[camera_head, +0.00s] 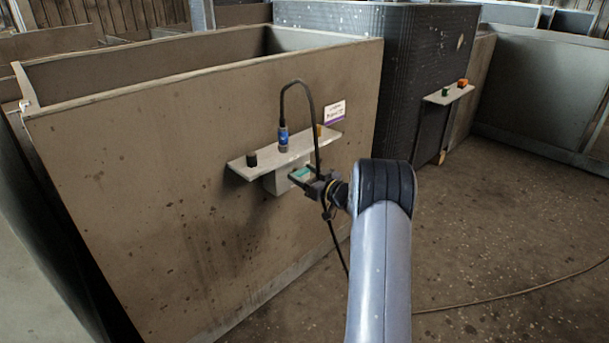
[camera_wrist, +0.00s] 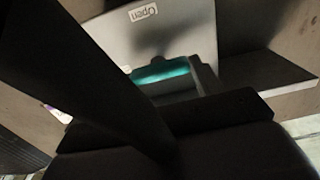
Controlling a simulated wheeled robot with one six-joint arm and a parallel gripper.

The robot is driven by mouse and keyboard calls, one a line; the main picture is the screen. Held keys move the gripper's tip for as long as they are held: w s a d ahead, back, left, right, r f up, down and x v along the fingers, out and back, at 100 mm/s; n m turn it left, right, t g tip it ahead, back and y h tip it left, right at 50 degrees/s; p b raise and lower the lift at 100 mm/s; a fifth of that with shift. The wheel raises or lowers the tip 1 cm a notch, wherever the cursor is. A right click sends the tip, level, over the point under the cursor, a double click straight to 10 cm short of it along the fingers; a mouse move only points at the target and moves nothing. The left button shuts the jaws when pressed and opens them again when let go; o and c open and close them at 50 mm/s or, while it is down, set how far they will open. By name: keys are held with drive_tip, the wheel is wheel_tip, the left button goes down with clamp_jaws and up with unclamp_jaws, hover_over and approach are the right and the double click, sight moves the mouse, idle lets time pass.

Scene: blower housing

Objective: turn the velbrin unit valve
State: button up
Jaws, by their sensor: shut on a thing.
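A teal valve handle (camera_head: 301,172) sits on the front of a pale box (camera_head: 280,182) below a shelf on the large brown housing. My gripper (camera_head: 303,178) reaches it from the right and is shut on the handle. In the wrist view the teal handle (camera_wrist: 160,72) lies just beyond my dark gripper parts, which hide much of the view. A white label (camera_wrist: 142,12) reading "Open" shows upside down on the pale face near the handle. A sign (camera_head: 335,112) on the wall above is too small to read.
The shelf (camera_head: 238,167) holds a black knob (camera_head: 252,160), a blue connector (camera_head: 283,138) with a black cable looping up and down past my gripper, and a yellowish piece (camera_head: 319,130).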

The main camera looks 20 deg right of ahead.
drive_tip(key=shift+n, duration=0.3)
drive_tip(key=n+b, duration=0.2)
drive_tip(key=n, duration=0.1)
drive_tip(key=shift+a+f, duration=0.1)
drive_tip(key=shift+f, duration=0.05)
drive_tip(key=n+b, duration=0.2)
drive_tip(key=n, duration=0.2)
drive_tip(key=shift+s+f, duration=0.1)
drive_tip(key=shift+a+n+b, duration=0.15)
drive_tip(key=shift+n+b, duration=2.65)
drive_tip(key=shift+n, duration=1.3)
drive_tip(key=o, duration=1)
